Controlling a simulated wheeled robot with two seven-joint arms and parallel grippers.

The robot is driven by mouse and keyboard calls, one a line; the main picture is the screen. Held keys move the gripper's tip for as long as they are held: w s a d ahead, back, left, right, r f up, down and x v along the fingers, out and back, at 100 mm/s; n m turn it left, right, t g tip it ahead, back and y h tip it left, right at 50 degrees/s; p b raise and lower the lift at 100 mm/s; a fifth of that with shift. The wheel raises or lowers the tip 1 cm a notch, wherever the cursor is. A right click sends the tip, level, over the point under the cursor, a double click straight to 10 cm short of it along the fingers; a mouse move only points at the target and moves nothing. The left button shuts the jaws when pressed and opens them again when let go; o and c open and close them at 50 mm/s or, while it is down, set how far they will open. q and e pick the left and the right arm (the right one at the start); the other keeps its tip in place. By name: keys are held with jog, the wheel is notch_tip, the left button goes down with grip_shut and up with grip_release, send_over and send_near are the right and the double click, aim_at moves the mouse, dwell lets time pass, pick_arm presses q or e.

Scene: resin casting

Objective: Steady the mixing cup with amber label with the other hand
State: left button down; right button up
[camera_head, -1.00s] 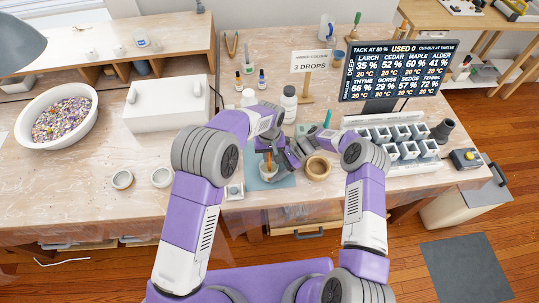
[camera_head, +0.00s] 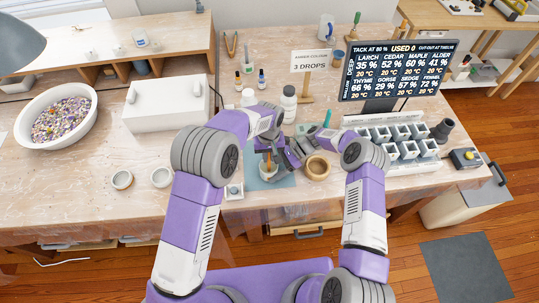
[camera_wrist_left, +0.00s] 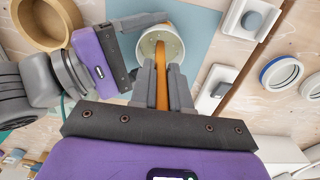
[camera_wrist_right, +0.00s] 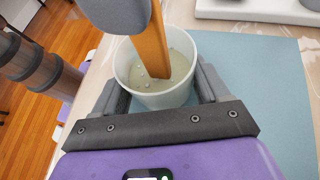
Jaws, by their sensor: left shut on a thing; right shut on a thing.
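The mixing cup (camera_wrist_right: 158,100) is pale and holds cloudy liquid with a few bubbles. It stands upright on a blue-grey mat (camera_wrist_right: 285,75), and it also shows in the left wrist view (camera_wrist_left: 150,42). No amber label is visible. My right gripper (camera_wrist_right: 166,88) is shut on the cup, one finger on each side of its wall. My left gripper (camera_wrist_left: 161,88) is shut on a flat orange-brown stir stick (camera_wrist_left: 163,68), whose lower end is in the cup. In the head view the arms partly hide the cup (camera_head: 268,174).
A round wooden bowl (camera_head: 317,168) stands just right of the cup. White bottles (camera_head: 288,100), a 3 DROPS sign (camera_head: 311,62) and a mould tray (camera_head: 400,142) stand beyond. The bench front edge is close.

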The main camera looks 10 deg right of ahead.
pick_arm(q)
jog(key=shift+r, duration=3.5)
jog(key=shift+r, duration=0.1)
jog(key=shift+r, duration=1.9)
jog(key=s+a+r, duration=0.4)
jog(key=a, duration=0.3)
